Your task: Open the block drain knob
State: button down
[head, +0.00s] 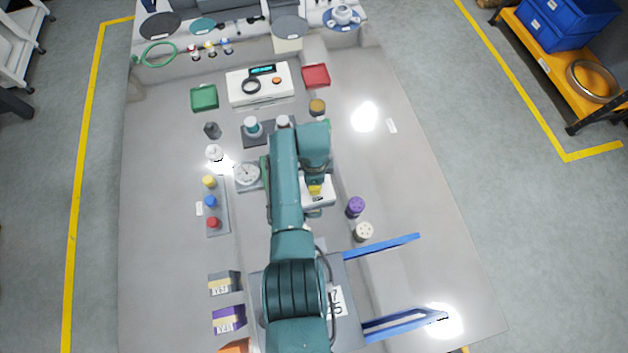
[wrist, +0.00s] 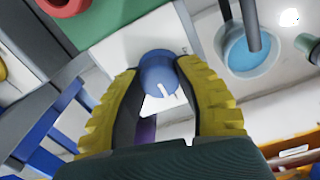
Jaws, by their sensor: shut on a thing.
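In the wrist view a round blue knob (wrist: 158,70) with a white pointer mark sits against a white block face (wrist: 118,48). My gripper (wrist: 158,78) has its two yellow ribbed fingers on either side of the knob, shut on it. In the head view my gripper (head: 314,189) is over the white block (head: 323,191) right of the table's middle. The knob itself is hidden there by my arm and gripper.
A dial gauge (head: 247,174) stands left of my arm. A purple knob (head: 355,207) and a cream knob (head: 364,232) stand to the right, near blue rails (head: 382,246). The table's right side is mostly clear.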

jog(key=shift+f, duration=0.1)
jog(key=c, duration=0.6)
grip_release()
jog(key=r, duration=1.2)
jog(key=shift+w, duration=0.25)
